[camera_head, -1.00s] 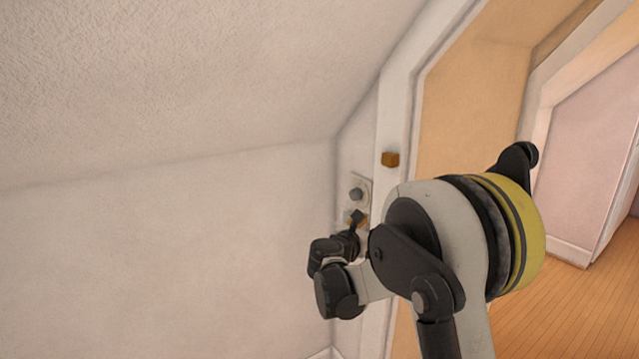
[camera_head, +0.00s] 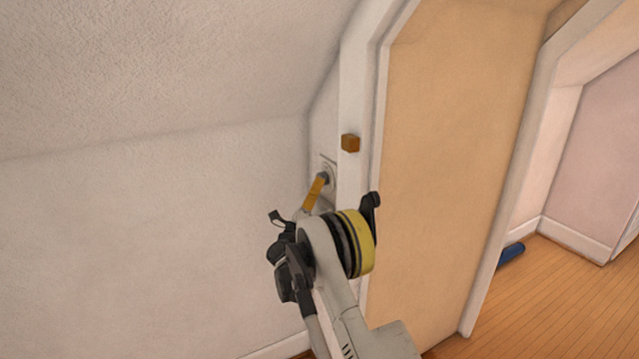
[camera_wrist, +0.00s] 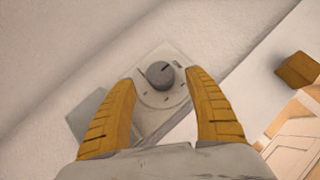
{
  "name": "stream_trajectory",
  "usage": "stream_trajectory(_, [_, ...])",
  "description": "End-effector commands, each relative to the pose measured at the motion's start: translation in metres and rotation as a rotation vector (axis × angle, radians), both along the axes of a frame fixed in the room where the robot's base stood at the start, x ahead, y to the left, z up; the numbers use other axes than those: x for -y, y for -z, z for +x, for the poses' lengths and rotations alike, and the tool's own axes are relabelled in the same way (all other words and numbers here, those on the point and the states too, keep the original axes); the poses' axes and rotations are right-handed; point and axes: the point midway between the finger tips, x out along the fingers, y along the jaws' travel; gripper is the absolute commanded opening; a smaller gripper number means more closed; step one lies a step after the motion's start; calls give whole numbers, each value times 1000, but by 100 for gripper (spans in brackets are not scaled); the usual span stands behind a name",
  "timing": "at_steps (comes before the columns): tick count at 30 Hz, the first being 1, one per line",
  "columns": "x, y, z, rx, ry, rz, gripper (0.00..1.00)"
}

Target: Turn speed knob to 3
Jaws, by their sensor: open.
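The speed knob (camera_wrist: 160,75) is a round dark grey dial with a pointer line, on a pale square plate (camera_wrist: 150,118) on the wall. Marks ring the dial, too small to read. In the wrist view my gripper (camera_wrist: 161,76) is open, with one orange finger on either side of the knob; I cannot tell whether they touch it. In the head view the plate (camera_head: 325,163) shows beside the door frame, with an orange finger of my gripper (camera_head: 322,180) at the knob, which is mostly hidden.
A second light plate (camera_wrist: 88,112) lies left of the dial plate, partly behind a finger. A small brown block (camera_head: 350,143) sticks out from the white door frame (camera_head: 362,100). The sloped ceiling (camera_head: 150,70) is close above. A blue object (camera_head: 511,253) lies on the wooden floor.

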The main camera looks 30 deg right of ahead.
Motion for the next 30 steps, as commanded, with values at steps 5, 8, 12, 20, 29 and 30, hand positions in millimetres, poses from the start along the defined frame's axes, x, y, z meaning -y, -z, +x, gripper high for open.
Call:
stream_trajectory(5, [20,-10,17,0,1,-1,62])
stream_trajectory(8, [25,-14,23,1,0,1,62])
stream_trajectory(12, [28,-17,26,0,-2,1,62])
stream_trajectory(20, [28,-17,25,1,-2,1,45])
stream_trajectory(29, [28,-17,25,1,-1,0,9])
stream_trajectory(30, [28,-17,25,1,-2,1,9])
